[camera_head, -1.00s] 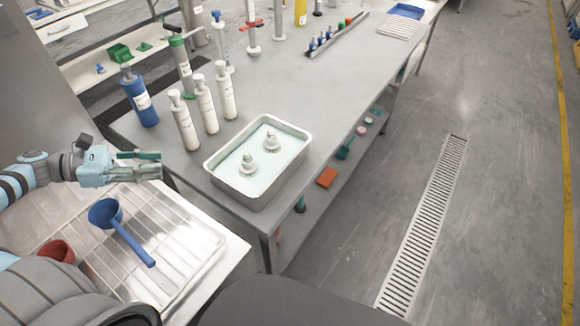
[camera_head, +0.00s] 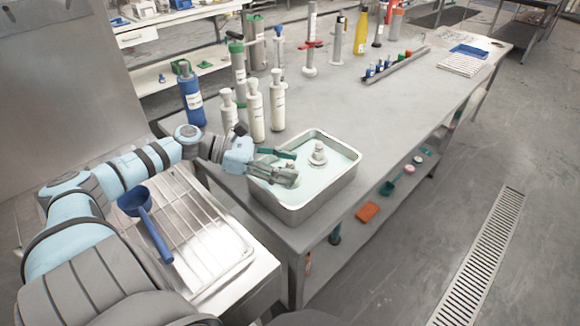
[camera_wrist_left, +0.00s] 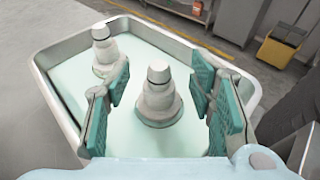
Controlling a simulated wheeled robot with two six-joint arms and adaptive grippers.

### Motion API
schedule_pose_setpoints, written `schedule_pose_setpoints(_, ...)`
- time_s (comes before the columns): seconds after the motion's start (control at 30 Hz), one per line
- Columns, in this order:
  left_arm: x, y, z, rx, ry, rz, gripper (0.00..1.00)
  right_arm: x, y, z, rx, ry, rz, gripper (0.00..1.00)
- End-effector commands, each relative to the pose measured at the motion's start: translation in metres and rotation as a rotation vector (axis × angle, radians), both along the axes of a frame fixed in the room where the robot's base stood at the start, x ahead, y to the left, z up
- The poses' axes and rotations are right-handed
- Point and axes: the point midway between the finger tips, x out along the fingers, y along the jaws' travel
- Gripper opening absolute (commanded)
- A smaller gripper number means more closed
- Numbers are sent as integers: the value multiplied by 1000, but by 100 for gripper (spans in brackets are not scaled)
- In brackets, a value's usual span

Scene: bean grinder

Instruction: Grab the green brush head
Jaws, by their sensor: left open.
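Two pale grey stepped pieces stand in a metal tray (camera_head: 300,213) of pale green liquid. I cannot tell whether either is the brush head. My left gripper (camera_head: 291,168), with teal finger pads, is over the tray's near left part. In the left wrist view the gripper (camera_wrist_left: 160,90) is open, with the nearer piece (camera_wrist_left: 159,98) between its fingers and gaps on both sides. The farther piece (camera_wrist_left: 104,50) stands beyond the left finger; it also shows in the head view (camera_head: 318,155). My right gripper is not in view.
White bottles (camera_head: 255,112) and a blue bottle (camera_head: 191,97) stand behind the tray. A blue ladle (camera_head: 150,225) lies on a wire rack (camera_head: 212,232) at left. Teal items (camera_head: 390,187) and an orange block (camera_head: 367,212) lie on the lower shelf.

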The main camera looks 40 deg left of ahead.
Motion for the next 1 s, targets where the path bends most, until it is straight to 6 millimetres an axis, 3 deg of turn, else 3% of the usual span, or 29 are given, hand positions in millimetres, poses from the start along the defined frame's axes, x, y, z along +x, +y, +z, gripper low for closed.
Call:
schedule_pose_setpoints(0.27, 8, -8, -2, 2, 1, 2, 50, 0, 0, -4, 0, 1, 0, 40)
schedule_pose_setpoints(0.6, 7, -8, -2, 1, 2, 2, 0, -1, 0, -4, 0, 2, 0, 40)
schedule_pose_setpoints(1.0, 7, -8, -3, 3, 3, 2, 0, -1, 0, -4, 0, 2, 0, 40)
